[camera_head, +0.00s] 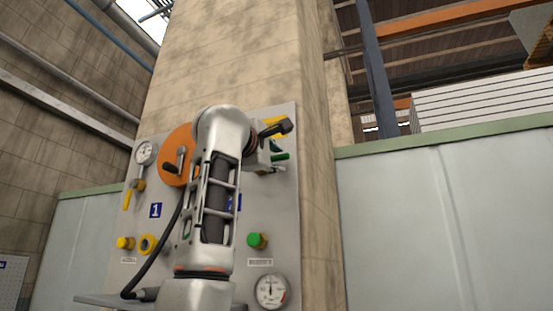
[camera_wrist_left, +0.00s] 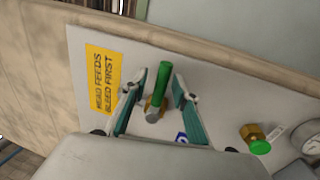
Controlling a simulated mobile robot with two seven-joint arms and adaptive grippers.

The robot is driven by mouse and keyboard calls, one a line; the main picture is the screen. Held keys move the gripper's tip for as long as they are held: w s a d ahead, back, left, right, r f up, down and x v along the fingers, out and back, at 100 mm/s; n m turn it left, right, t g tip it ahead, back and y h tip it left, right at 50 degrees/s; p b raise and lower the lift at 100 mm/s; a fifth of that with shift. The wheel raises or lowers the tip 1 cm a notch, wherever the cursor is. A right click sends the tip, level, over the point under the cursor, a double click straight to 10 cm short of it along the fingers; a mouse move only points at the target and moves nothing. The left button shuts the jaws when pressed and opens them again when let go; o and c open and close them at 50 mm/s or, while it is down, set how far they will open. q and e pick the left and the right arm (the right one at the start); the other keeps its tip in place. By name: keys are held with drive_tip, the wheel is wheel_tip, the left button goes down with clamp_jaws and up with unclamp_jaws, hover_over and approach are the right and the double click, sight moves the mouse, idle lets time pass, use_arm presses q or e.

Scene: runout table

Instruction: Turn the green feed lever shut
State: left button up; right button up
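The green feed lever (camera_wrist_left: 161,80) shows in the left wrist view as a green handle on a brass fitting on the grey panel. It stands between the two fingers of my left gripper (camera_wrist_left: 158,79), which are open with visible gaps on both sides. In the head view the lever (camera_head: 280,157) is a small green bar at the panel's right, beside my left gripper (camera_head: 268,158). My own arm hides much of the panel there. My right gripper is in neither view.
The panel (camera_head: 285,210) carries an orange wheel (camera_head: 176,155), a gauge (camera_head: 270,291), a second gauge (camera_head: 146,153), a yellow lever (camera_head: 128,199) and a green knob (camera_head: 257,241). A yellow sign (camera_wrist_left: 103,80) reads "HEAD FEEDS BLEED FIRST". A stone pillar (camera_head: 235,60) stands behind the panel.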

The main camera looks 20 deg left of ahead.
use_arm(q)
drive_tip(key=shift+s, duration=0.1)
drive_tip(key=shift+s, duration=0.3)
drive_tip(key=s+f, duration=0.1)
drive_tip(key=s, duration=0.5)
drive_tip(key=shift+s+f, duration=0.25)
drive_tip(key=shift+s, duration=0.05)
drive_tip(key=shift+a, duration=0.1)
